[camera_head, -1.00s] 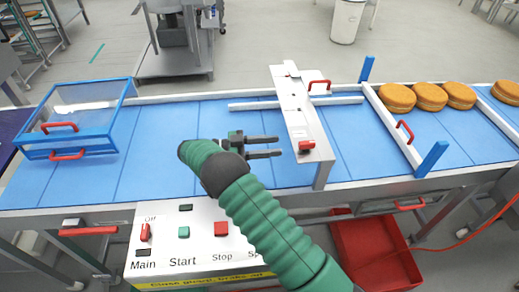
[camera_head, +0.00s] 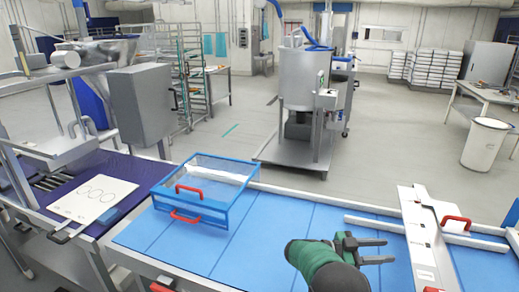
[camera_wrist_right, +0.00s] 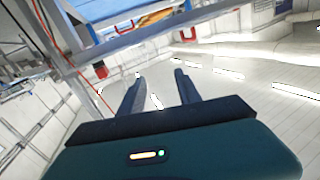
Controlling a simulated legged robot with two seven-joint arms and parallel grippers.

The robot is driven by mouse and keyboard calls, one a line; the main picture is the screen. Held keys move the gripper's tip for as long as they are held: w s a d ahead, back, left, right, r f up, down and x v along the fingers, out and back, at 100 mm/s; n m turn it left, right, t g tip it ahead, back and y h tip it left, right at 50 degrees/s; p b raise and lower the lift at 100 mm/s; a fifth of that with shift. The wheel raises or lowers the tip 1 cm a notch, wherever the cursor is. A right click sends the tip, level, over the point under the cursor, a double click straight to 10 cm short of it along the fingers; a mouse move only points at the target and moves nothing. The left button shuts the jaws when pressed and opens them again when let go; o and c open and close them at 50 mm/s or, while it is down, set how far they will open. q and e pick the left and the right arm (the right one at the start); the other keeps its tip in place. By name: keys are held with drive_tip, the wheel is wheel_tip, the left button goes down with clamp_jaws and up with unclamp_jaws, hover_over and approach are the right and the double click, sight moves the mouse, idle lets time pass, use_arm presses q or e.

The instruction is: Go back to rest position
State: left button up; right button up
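My right gripper (camera_head: 365,250) is over the blue conveyor belt (camera_head: 262,240) in the head view, to the left of the white guide bar. Its two dark fingers point right and stand apart with nothing between them. In the right wrist view, the fingers (camera_wrist_right: 158,92) are also spread and empty, with floor behind them. The green sleeve of my right arm comes up from the bottom edge. My left gripper does not show in either view.
A blue-framed clear guard (camera_head: 205,188) with red handles stands on the belt at left. The white guide bar (camera_head: 425,240) with a red handle crosses the belt at right. A steel tank (camera_head: 303,80) and a white bin (camera_head: 485,143) stand on the floor behind. The belt between guard and gripper is clear.

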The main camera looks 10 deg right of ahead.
drive_tip(key=w+a+r+n+t+y, duration=0.3)
drive_tip(key=w+a+n+t+y, duration=0.15)
drive_tip(key=w+n+t, duration=0.5)
drive_tip(key=s+a+f+n+t+y, duration=0.1)
drive_tip(key=a+f+n+t+y, duration=0.15)
drive_tip(key=a+y, duration=0.35)
drive_tip(key=s+a+f+n+t+y, duration=0.1)
drive_tip(key=a+f+n+t+y, duration=0.15)
drive_tip(key=a, duration=0.55)
drive_tip(key=s+a+f+n+g+y, duration=0.1)
drive_tip(key=s+a+f+n+g, duration=0.1)
drive_tip(key=s, duration=0.7)
drive_tip(key=s+a+f+n+g+y, duration=0.2)
drive_tip(key=s+f+g, duration=0.2)
drive_tip(key=s, duration=0.5)
drive_tip(key=s+a+f+n+g+y, duration=0.1)
drive_tip(key=s+a+f+n+g, duration=0.1)
drive_tip(key=s, duration=0.7)
drive_tip(key=shift+s+a+f+n+g, duration=0.2)
drive_tip(key=shift+a+f+n+g, duration=0.15)
drive_tip(key=shift+a+f+g, duration=0.2)
drive_tip(key=shift+w+a+r, duration=0.1)
drive_tip(key=shift+w, duration=0.05)
